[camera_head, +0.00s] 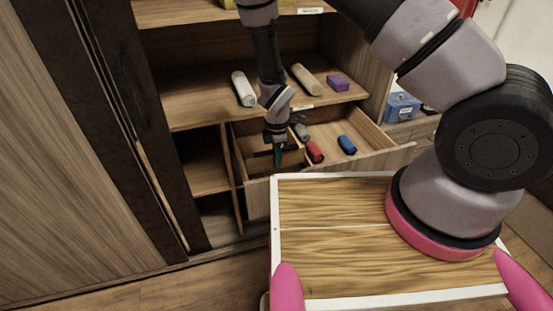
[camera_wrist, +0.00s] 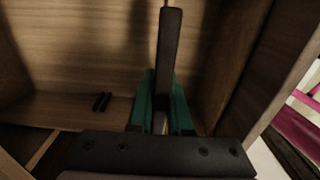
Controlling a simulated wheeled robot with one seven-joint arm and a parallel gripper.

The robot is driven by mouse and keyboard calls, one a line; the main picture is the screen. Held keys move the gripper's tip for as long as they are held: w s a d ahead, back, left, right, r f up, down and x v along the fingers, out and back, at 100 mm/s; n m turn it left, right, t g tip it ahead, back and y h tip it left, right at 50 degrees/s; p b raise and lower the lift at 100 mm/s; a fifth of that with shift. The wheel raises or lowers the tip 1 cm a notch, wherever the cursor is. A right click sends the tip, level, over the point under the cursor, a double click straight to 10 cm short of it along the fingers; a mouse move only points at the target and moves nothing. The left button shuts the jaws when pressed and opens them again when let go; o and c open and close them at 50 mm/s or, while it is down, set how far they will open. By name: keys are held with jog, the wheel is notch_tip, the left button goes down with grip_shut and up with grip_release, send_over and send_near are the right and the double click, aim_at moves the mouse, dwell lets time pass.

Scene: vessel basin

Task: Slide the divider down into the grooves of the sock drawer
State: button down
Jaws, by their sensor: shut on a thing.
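The sock drawer (camera_head: 378,160) is pulled out of the wooden cabinet, below a shelf. My gripper (camera_head: 277,158) reaches down into its left part. In the wrist view, the teal fingers of my gripper (camera_wrist: 161,112) are shut on the divider (camera_wrist: 169,50), a thin dark panel seen nearly edge-on. The wooden inside of the drawer also shows there (camera_wrist: 70,45). Two short dark strips (camera_wrist: 102,101), possibly a groove, lie left of the fingers, apart from the divider. The divider's lower edge is hidden, so I cannot tell whether it sits in any groove.
Grey (camera_head: 301,131), red (camera_head: 315,151) and blue (camera_head: 347,145) rolls lie in the drawer right of my gripper. A white roll (camera_head: 243,88), a tan roll (camera_head: 306,79) and a purple block (camera_head: 338,83) lie on the shelf above. A blue box (camera_head: 402,106) stands at right.

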jog(key=shift+f, duration=3.25)
jog(key=c, duration=0.8)
grip_release()
jog(key=shift+o, duration=0.2)
notch_tip(320, 180, up, 11)
jog(key=shift+f, duration=0.1)
